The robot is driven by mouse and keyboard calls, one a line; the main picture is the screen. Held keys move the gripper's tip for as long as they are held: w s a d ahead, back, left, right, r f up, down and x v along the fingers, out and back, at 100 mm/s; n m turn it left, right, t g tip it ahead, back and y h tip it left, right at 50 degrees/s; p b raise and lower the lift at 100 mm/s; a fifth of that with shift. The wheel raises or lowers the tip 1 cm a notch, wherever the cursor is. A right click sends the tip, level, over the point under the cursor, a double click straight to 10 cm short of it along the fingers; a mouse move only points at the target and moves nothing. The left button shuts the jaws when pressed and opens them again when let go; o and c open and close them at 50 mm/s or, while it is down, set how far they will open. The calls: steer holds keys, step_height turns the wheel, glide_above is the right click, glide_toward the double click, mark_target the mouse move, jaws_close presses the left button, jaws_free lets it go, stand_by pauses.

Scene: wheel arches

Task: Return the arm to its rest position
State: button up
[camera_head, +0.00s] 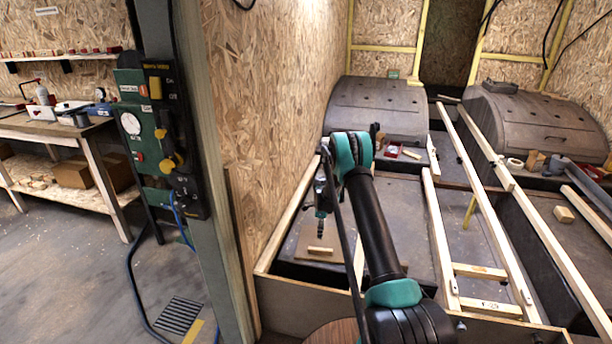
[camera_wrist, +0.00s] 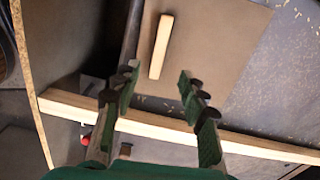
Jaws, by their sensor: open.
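My arm reaches forward over the wooden-framed bay in the head view, and my gripper (camera_head: 321,208) hangs down near the chipboard wall. In the wrist view my gripper (camera_wrist: 156,88) shows two green-padded fingers spread apart with nothing between them. A small pale wood block (camera_wrist: 161,46) lies on a brown board (camera_wrist: 215,50) beyond the fingertips, apart from them. The block also shows in the head view (camera_head: 320,250), below the gripper. Part of the gripper is hidden behind my arm in the head view.
Long pale wood beams (camera_head: 490,210) run through the bay at right. Two grey wheel arches (camera_head: 376,106) (camera_head: 535,122) stand at the back. A post with a green and black control panel (camera_head: 172,130) stands left of the wall. A workbench (camera_head: 60,128) is at far left, with open floor before it.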

steer(key=s+d+r+n+t, duration=0.1)
steer(key=s+r+n, duration=0.2)
steer(key=s+r, duration=0.45)
steer(key=s+d+r+n, duration=0.2)
steer(key=s+r+n, duration=0.25)
steer(key=r, duration=0.65)
steer(key=s+d+r+n+t, duration=0.1)
steer(key=s+r+n, duration=0.2)
steer(key=s+r, duration=0.5)
steer(key=s+d+r+n+t, duration=0.1)
steer(key=s+n, duration=0.4)
steer(key=s, duration=0.9)
steer(key=s+r+n+t, duration=0.1)
steer(key=s+n, duration=0.4)
steer(key=s, duration=0.8)
steer(key=shift+s+d+r, duration=0.35)
steer(key=shift+d+r, duration=0.05)
steer(key=shift+r, duration=0.15)
